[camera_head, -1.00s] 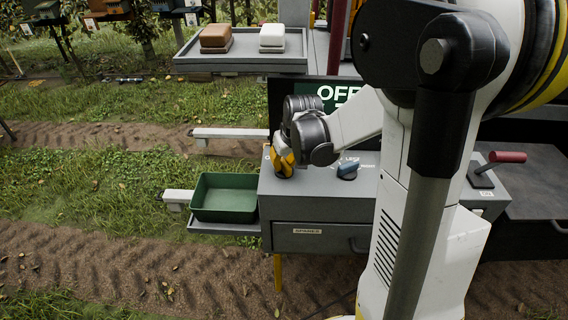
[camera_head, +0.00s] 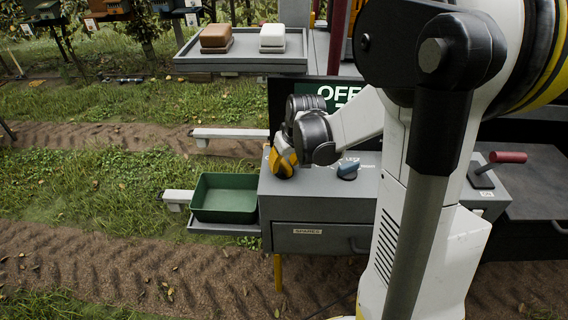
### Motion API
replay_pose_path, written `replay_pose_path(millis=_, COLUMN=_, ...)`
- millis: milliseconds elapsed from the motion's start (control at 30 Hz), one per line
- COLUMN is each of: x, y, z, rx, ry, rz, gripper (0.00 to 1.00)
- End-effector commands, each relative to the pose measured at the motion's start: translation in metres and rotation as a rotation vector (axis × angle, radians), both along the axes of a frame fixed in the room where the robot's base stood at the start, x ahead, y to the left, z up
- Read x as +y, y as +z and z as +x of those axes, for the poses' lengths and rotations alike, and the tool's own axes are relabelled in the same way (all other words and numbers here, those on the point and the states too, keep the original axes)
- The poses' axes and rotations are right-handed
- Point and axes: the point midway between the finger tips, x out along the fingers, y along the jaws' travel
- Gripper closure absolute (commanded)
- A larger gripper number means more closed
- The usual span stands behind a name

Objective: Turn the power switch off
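My gripper (camera_head: 282,163), with yellow and grey fingers, is over the left part of the top of a grey control box (camera_head: 315,205). It points down at the box top; whether its fingers are open or shut is too small and hidden to tell. The power switch cannot be picked out; the spot under my gripper is covered by it. A dark screen (camera_head: 338,92) behind the box reads "OFF", partly hidden by my arm.
A green tray (camera_head: 224,197) stands left of the box. A lever with a red handle (camera_head: 507,157) is on the right. A grey tray (camera_head: 240,63) at the back holds a brown and a white block. My arm hides much of the right side.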

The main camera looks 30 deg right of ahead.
Motion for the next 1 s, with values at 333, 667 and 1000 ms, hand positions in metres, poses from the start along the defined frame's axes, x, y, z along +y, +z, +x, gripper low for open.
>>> replay_pose_path(millis=333, x=0.001, y=0.033, z=-0.014, rx=0.0, ry=0.0, rz=0.0, gripper=0.6)
replay_pose_path(millis=667, x=0.002, y=0.095, z=-0.04, rx=0.0, ry=-0.001, rz=0.0, gripper=0.6)
replay_pose_path(millis=1000, x=0.003, y=0.111, z=-0.046, rx=0.0, ry=0.0, rz=0.0, gripper=0.6)
